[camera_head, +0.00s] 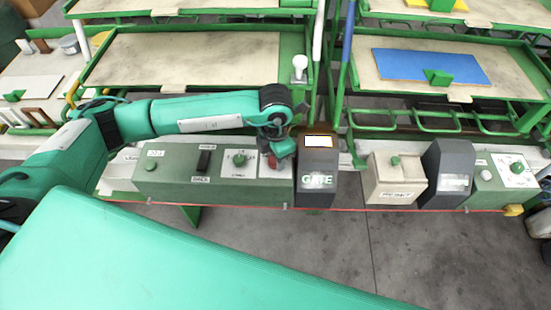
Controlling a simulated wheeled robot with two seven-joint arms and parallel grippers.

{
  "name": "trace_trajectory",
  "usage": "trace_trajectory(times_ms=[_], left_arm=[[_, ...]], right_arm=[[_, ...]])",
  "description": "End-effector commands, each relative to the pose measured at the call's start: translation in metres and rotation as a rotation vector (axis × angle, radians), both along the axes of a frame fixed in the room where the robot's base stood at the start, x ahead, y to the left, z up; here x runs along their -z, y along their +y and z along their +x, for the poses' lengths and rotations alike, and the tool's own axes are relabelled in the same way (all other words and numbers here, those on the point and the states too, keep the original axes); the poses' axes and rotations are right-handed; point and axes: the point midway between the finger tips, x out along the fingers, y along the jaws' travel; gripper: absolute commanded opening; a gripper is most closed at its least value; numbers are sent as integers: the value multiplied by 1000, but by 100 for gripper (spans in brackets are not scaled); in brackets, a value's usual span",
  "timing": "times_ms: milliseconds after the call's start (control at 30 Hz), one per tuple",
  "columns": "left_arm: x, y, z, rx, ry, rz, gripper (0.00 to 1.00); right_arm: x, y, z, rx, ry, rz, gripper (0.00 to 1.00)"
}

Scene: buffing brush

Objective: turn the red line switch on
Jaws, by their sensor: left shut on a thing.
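The red line switch (273,162) shows as a small red knob on a light plate of the long control rail, just left of the dark GATE box (316,172). My left gripper (277,155) comes down over it from my arm above and is shut on it. The gripper's dark wrist hides part of the switch, so I cannot tell which way it is turned. My right gripper is not in view.
A green panel (178,178) with a green button, a black rocker and a green knob (239,160) lies left of the switch. A beige button box (393,180) and another dark box (446,172) stand right. Green-edged trays (190,60) lie behind.

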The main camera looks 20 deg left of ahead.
Motion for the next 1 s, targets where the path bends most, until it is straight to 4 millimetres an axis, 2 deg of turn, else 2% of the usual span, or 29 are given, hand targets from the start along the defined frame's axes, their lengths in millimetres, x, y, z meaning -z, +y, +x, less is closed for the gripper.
trace_trajectory(times_ms=[500,533,633,1000], left_arm=[[-1,0,1,19,-2,1,14],[-1,0,1,19,-2,1,41],[-1,0,0,18,-1,0,59],[-6,0,1,18,-1,0,59]], right_arm=[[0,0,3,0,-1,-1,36],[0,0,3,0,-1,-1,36],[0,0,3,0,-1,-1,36],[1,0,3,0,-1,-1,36]])
